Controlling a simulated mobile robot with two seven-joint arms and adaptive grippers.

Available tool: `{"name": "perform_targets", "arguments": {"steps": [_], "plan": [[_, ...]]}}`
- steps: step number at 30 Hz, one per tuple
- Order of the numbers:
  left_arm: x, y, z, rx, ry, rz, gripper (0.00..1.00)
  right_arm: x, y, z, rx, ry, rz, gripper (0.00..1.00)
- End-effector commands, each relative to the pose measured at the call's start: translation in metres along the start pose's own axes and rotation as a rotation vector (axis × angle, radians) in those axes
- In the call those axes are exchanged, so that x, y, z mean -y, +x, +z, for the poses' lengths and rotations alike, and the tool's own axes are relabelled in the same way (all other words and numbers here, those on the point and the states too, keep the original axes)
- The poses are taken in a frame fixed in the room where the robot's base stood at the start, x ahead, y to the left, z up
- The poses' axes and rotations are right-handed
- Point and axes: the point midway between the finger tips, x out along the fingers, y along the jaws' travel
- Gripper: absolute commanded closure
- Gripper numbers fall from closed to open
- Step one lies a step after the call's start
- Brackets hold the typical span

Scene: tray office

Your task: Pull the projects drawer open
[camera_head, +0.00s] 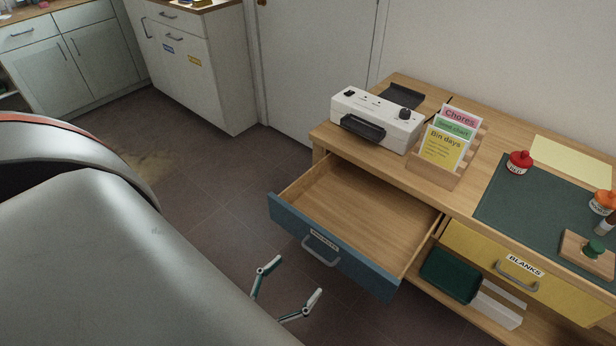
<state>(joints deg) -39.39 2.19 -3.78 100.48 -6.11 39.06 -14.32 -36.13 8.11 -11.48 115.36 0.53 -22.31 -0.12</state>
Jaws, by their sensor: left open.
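The projects drawer (375,272) has a blue front and a pale wooden inside, and it stands pulled well out of the desk. Its inside is empty where I can see it. A small white label, too small to read clearly, sits on its front above a grey bar handle (321,252). My left gripper (296,277) is open and empty, in front of the drawer on the near side of the handle. Its two fingers are spread and appear apart from the handle. My right gripper is not in view.
The yellow drawer (525,270) marked BLANKS is shut, right of the open one. On the desk stand a white laminator-like machine (377,119), a card holder (433,177) and a green mat (530,208). A shelf below holds a green tray (451,274). Floor is clear on the left.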

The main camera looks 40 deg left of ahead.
Motion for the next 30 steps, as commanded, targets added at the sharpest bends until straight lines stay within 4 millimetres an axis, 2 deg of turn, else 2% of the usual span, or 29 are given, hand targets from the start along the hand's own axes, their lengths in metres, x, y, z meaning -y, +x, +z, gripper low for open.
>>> {"name": "perform_targets", "arguments": {"steps": [3,9,30], "plan": [[-0.001,-0.019,0.001,0.002,0.001,0.001,0.19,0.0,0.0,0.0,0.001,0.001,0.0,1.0],[-0.001,-0.033,0.0,0.0,0.0,0.001,0.19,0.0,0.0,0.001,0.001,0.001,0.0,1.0],[-0.004,-0.031,0.0,0.013,0.004,0.01,0.19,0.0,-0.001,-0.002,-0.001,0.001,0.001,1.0]]}}
